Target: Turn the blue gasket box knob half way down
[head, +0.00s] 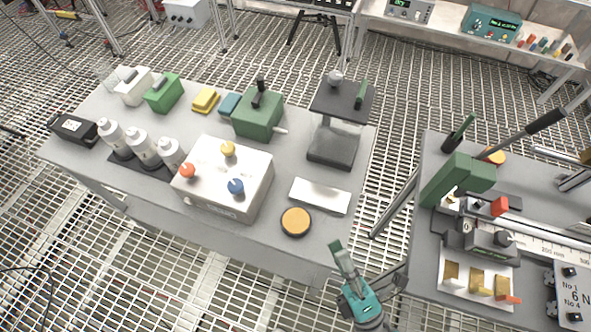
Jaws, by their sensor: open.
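The gasket box appears to be the pale metal box (222,176) near the front of the left table. Three round knobs stand on its sloped top: the blue knob (236,186) towards the right front, a red knob (187,171) at the left and a yellow knob (228,149) at the back. The blue knob's turn angle cannot be read. My gripper (367,268), partly cut by the bottom edge, appears with a teal body past the table's front right corner. It is open and empty, apart from the box and well to the right of the blue knob.
An orange-topped black disc (295,222) and a white plate (320,195) lie right of the box. Several white bottles (141,147) stand at its left. A black stand (334,143) and green device (258,115) are behind. A second bench (430,270) stands across a gap.

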